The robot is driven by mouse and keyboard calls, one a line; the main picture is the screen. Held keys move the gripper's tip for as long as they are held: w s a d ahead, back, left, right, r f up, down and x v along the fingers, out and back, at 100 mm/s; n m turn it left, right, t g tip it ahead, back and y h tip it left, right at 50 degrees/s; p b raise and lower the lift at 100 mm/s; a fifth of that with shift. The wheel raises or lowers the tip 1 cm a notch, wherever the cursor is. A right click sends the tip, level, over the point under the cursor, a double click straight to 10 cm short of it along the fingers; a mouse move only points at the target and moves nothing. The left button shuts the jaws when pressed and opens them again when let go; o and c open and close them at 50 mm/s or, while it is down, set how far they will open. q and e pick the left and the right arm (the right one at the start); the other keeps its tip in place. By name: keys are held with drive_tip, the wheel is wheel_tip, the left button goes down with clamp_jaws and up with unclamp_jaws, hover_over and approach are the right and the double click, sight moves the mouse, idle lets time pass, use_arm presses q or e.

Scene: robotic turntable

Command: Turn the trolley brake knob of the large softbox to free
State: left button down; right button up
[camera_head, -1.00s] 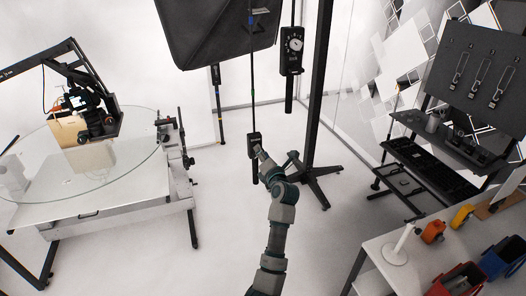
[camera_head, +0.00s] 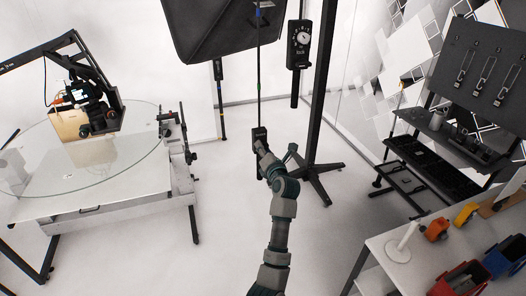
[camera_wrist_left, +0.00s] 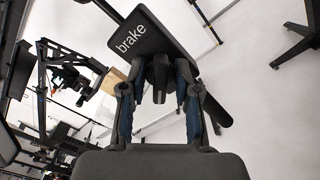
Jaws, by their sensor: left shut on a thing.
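The large softbox (camera_head: 210,28) hangs at the top centre of the head view, with a thin pole running down to a small dark brake box (camera_head: 259,133). In the left wrist view the box shows as a dark plate labelled "brake" (camera_wrist_left: 148,36), with the dark brake knob (camera_wrist_left: 158,72) standing out from it. My left gripper (camera_head: 263,148) is at this box, its fingers (camera_wrist_left: 158,98) on either side of the knob and shut on it. No marking for the knob's setting is readable. My right gripper is not in view.
A dark stand (camera_head: 318,180) with spread feet is just right of the box. A round glass turntable (camera_head: 130,160) on a white table is at left. A dark control box with a dial (camera_head: 299,45) hangs above right. A side table (camera_head: 378,252) with bins is at lower right.

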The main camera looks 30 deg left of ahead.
use_arm(q)
drive_tip(key=n+b, duration=0.2)
drive_tip(key=n, duration=0.1)
drive_tip(key=n+b, duration=0.2)
drive_tip(key=n, duration=0.1)
drive_tip(key=shift+d+f+b, duration=0.1)
drive_tip(key=shift+f+b, duration=0.1)
drive_tip(key=shift+b, duration=0.2)
drive_tip(key=shift+r+n+b, duration=0.15)
drive_tip(key=shift+n+b, duration=1.15)
drive_tip(key=shift+n, duration=0.3)
drive_tip(key=c, duration=1.2)
unclamp_jaws()
drive_tip(key=shift+r, duration=0.1)
drive_tip(key=shift+s, duration=0.1)
